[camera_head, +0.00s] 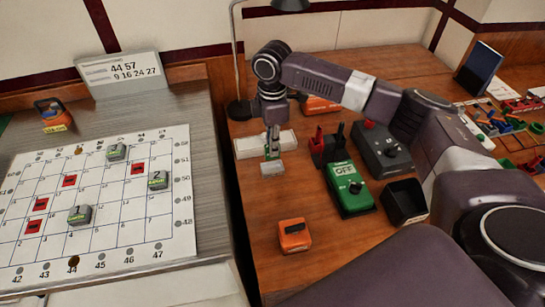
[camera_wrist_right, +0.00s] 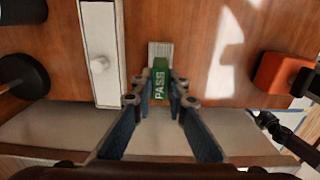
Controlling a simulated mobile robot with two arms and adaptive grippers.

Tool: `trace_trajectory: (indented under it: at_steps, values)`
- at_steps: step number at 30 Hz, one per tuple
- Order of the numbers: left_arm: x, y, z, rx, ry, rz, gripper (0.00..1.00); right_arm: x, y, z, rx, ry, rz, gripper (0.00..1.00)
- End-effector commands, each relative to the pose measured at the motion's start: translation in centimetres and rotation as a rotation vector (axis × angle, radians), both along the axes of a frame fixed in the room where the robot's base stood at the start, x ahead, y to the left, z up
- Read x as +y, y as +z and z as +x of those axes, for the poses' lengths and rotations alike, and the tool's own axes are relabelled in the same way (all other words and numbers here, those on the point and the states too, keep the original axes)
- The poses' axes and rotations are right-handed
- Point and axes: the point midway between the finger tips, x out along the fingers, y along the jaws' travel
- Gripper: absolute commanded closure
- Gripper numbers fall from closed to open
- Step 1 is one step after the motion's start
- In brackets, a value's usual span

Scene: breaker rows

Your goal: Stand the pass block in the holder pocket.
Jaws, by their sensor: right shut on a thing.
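The pass block (camera_wrist_right: 160,80) is green with white "PASS" lettering. My right gripper (camera_wrist_right: 160,90) is shut on it, with a finger on each side. In the head view, my right gripper (camera_head: 272,148) points down at the back left of the wooden table. A small pale grey piece (camera_head: 271,168), likely the holder, sits just below the fingertips in that view. It shows as a ribbed grey piece (camera_wrist_right: 160,50) beyond the block in the wrist view. The pocket opening and any contact with the block cannot be made out. My left gripper is not in view.
A long white box (camera_head: 286,139) with a knob lies close behind the gripper. A lamp base (camera_head: 240,110) stands behind left. A green OFF box (camera_head: 349,188), a black open bin (camera_head: 404,201) and an orange block (camera_head: 294,236) are nearby.

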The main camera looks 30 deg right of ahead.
Motion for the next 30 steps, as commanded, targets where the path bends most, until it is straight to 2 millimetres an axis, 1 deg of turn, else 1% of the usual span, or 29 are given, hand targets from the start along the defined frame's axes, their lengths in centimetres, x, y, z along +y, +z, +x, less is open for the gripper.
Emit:
trace_trajectory:
  at_steps: [2,9,12,24,25,29,30]
  values:
    - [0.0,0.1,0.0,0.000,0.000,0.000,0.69,0.0,-0.7,0.0,0.001,0.000,-0.001,1.00]
    - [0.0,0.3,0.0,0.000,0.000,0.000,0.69,0.0,-4.7,-0.1,0.003,0.000,0.000,1.00]
    - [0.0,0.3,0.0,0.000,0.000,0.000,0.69,0.0,-5.6,0.0,0.001,0.000,0.000,1.00]
    - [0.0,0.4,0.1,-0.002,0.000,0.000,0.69,0.0,-6.1,0.0,0.000,0.000,0.000,1.00]
    - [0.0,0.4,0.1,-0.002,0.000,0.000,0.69,0.0,-6.1,0.0,0.000,0.000,0.000,0.84]
    - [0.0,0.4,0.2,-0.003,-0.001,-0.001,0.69,0.0,-6.1,0.0,0.000,0.000,0.000,0.70]
    - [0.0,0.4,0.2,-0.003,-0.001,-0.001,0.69,0.0,-6.1,0.0,0.000,0.000,0.000,0.69]
